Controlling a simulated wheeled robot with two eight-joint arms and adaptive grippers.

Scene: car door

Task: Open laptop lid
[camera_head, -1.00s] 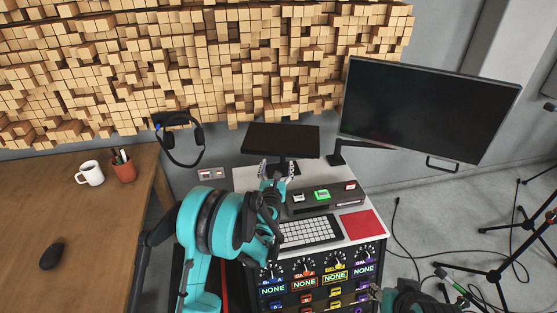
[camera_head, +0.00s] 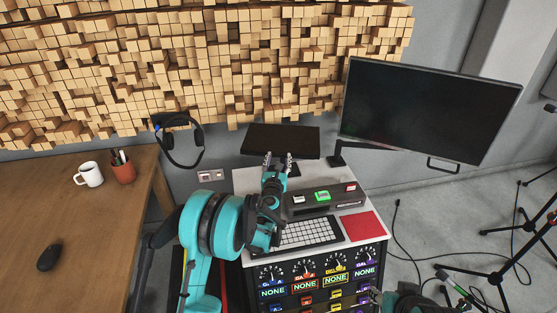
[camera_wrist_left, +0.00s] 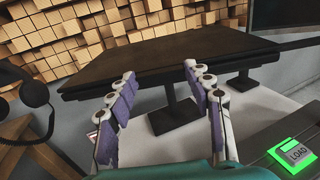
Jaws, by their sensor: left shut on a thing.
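I see no plainly recognizable laptop. A flat dark panel (camera_head: 300,140) on a short stand is at the back of the white-topped cabinet. It also spans the left wrist view (camera_wrist_left: 165,52), tilted, with its stand (camera_wrist_left: 178,115) below. My left gripper (camera_head: 278,158) is at the panel's near lower edge.
A keyboard (camera_head: 308,232), a red pad (camera_head: 362,225) and a dark box with a green button (camera_head: 322,196) are on the cabinet. A large monitor (camera_head: 430,108) stands right. A desk (camera_head: 105,220) holds a mug (camera_head: 90,175) and pen cup (camera_head: 123,168). Headphones (camera_head: 198,150) hang on the wall.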

